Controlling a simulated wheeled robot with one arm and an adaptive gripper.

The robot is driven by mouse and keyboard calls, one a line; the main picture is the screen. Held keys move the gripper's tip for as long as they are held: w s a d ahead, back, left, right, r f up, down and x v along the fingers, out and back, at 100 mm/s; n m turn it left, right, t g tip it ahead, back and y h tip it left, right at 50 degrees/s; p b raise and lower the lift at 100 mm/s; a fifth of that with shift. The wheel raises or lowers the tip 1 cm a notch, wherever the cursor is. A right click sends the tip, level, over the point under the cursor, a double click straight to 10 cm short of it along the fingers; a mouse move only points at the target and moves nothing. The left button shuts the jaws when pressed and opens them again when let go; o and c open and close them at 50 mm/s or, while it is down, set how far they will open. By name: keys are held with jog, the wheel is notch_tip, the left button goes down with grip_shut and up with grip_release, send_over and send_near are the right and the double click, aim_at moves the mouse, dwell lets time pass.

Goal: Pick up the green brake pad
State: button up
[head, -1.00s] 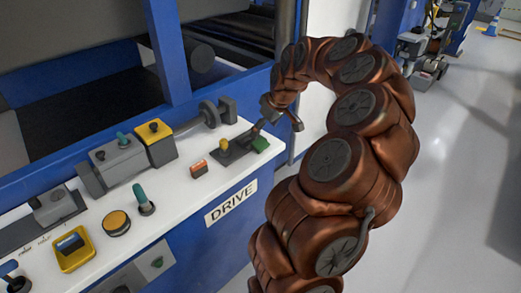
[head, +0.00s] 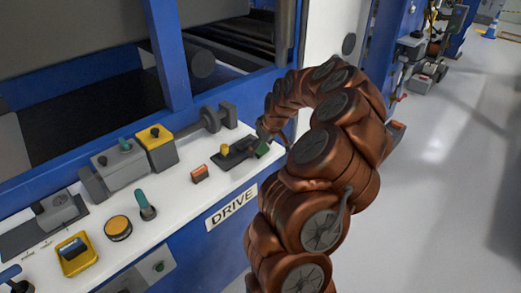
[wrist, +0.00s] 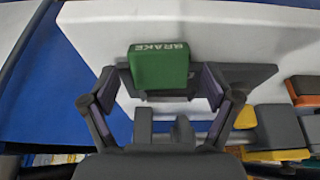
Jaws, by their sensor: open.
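The green brake pad (wrist: 159,69) is a small green block marked "BRAKE". In the wrist view it sits upper centre, between and just ahead of the fingers of my gripper (wrist: 163,88), which are spread apart. In the head view the green pad (head: 263,150) shows at the right end of the white panel, partly hidden by my arm. My gripper (head: 264,136) is above and beside it there, with its fingers hard to make out. I cannot tell whether a finger touches the pad.
The white control panel (head: 185,195) holds a yellow-knobbed lever (head: 224,150), an orange-and-black switch (head: 199,173), a teal joystick (head: 145,204) and a yellow-topped box (head: 156,149). The blue machine frame (head: 165,50) rises behind. Open floor (head: 440,200) lies to the right.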

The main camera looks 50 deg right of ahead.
jog(key=c, duration=1.5)
jog(key=shift+r, duration=0.1)
